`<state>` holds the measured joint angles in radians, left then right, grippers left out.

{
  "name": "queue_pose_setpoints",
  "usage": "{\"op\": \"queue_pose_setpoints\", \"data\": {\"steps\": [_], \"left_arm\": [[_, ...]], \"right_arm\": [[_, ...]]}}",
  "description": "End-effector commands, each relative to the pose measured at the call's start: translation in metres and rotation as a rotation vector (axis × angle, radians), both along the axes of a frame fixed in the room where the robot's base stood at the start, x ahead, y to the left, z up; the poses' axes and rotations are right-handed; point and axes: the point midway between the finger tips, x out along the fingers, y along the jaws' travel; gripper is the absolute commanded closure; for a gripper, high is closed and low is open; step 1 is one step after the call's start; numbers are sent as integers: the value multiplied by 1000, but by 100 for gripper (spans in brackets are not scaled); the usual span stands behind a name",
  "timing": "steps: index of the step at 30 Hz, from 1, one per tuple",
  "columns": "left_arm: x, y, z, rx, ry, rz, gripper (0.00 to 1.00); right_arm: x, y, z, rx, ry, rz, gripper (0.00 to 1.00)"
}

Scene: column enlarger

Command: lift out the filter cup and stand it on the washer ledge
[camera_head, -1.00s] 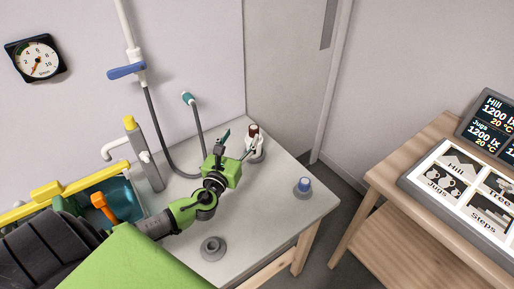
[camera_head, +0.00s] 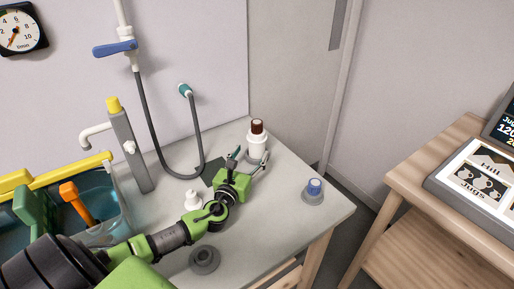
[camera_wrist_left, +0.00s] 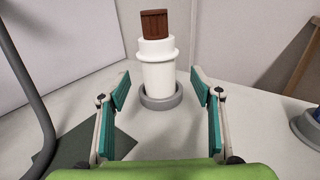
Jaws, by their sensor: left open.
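A white stepped cylinder with a brown top, seemingly the filter cup (camera_head: 257,144), stands upright in a grey ring holder (camera_wrist_left: 161,97) at the back of the pale worktop (camera_head: 285,215). It shows centrally in the left wrist view (camera_wrist_left: 157,72). My left gripper (camera_head: 251,163) is open in front of it, low over the worktop. In the wrist view its teal-padded fingers stand left and right of the cup's line, short of it and not touching it. Which surface is the washer ledge I cannot tell. My right gripper is not in view.
A blue-capped piece (camera_head: 314,186) sits in a grey holder at the right edge. A small white piece (camera_head: 192,198) and a grey ring (camera_head: 204,259) lie near my arm. A hose (camera_head: 150,120), tap post (camera_head: 130,150) and water tub (camera_head: 122,212) are left. A dark mat (camera_head: 213,171) lies behind the gripper.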

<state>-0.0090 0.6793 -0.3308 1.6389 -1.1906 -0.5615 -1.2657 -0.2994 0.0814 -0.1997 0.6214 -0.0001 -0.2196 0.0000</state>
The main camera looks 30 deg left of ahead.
Motion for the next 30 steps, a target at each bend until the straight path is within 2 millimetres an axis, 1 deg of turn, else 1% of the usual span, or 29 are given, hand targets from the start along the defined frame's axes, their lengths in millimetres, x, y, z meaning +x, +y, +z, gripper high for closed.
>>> {"op": "queue_pose_setpoints", "data": {"steps": [1, 3, 10, 19, 22, 28, 29, 30], "left_arm": [[9, 2, 2, -1, -2, 0, 41], [18, 4, 1, -1, -1, 1, 41], [34, 9, -1, -2, 1, 0, 41], [72, 21, -4, -2, 0, 0, 41], [77, 22, -4, -1, 1, -1, 41], [77, 22, -4, -1, 2, -1, 41], [77, 22, -4, -1, 2, -1, 44], [77, 22, -4, -1, 2, -1, 54]], "right_arm": [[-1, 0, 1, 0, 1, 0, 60], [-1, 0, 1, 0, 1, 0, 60], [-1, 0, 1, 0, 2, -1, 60], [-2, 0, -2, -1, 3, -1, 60], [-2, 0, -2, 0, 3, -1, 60], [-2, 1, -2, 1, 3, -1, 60], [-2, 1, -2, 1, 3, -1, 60], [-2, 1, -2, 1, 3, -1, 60]]}}
